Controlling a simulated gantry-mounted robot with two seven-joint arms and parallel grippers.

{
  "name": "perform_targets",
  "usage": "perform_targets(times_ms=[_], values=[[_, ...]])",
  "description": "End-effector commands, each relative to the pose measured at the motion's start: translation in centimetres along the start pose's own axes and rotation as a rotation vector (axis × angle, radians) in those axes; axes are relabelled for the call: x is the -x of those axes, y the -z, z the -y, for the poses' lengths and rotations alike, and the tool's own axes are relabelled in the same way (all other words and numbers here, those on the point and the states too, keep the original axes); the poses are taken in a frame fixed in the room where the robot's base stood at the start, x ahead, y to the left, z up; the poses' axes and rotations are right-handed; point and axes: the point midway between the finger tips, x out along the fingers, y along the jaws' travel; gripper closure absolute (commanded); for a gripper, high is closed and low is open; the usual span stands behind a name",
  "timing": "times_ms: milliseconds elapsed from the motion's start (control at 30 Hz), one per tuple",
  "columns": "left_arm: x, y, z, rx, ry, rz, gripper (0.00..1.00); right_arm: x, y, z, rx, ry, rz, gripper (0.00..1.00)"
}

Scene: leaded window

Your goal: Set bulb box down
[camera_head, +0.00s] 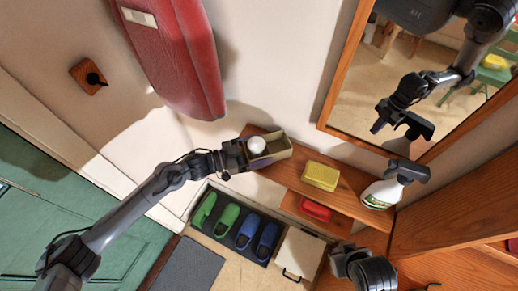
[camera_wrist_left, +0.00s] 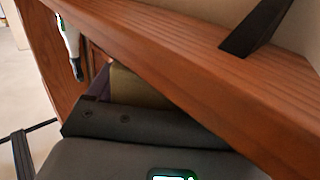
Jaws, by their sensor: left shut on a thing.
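The bulb box is a small open tan box (camera_head: 276,150) with a round white bulb (camera_head: 256,145) in its left part. My left gripper (camera_head: 240,156) is shut on the box's left end. The box is over the left end of the wooden shelf (camera_head: 345,187); whether it touches the wood I cannot tell. In the left wrist view, part of the tan box (camera_wrist_left: 138,89) shows beyond the dark gripper body, below the wooden shelf edge (camera_wrist_left: 210,65) in the picture. The fingertips are mostly hidden there.
A yellow box (camera_head: 321,176) and a white spray bottle (camera_head: 385,190) stand on the shelf right of the bulb box. A red item (camera_head: 315,210) lies below. Green and blue shoes (camera_head: 228,221) are on a dark mat. A mirror (camera_head: 400,100) hangs behind, and a red bag (camera_head: 180,55) hangs upper left.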

Motion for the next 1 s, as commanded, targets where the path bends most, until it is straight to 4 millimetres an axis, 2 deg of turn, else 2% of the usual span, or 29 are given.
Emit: perform_targets(times_ms=[100,133,267,567,633,767,1000], values=[[0.0,-0.3,0.0,0.0,0.0,0.0,0.49,-0.3,-0.1,0.1,-0.003,0.002,0.0,1.0],[0.0,-0.4,0.0,0.0,0.0,0.0,0.18,-0.2,-0.1,0.1,-0.003,0.002,0.0,1.0],[0.0,-0.3,0.0,0.0,0.0,0.0,0.0,-0.2,-0.1,0.1,-0.004,0.003,0.0,1.0],[0.0,0.2,0.0,-0.001,0.0,0.0,0.0,0.1,0.1,0.1,-0.003,0.003,0.0,1.0],[0.5,0.0,0.0,0.0,0.001,0.001,0.0,0.0,0.0,0.1,-0.003,0.002,-0.001,1.0],[2.2,-0.1,0.1,0.0,0.002,0.001,0.0,-0.1,0.0,0.0,0.001,-0.001,0.0,1.0],[6.6,-0.1,0.0,-0.001,0.002,0.002,0.0,-0.3,-0.1,-0.1,0.006,-0.004,0.001,1.0]])
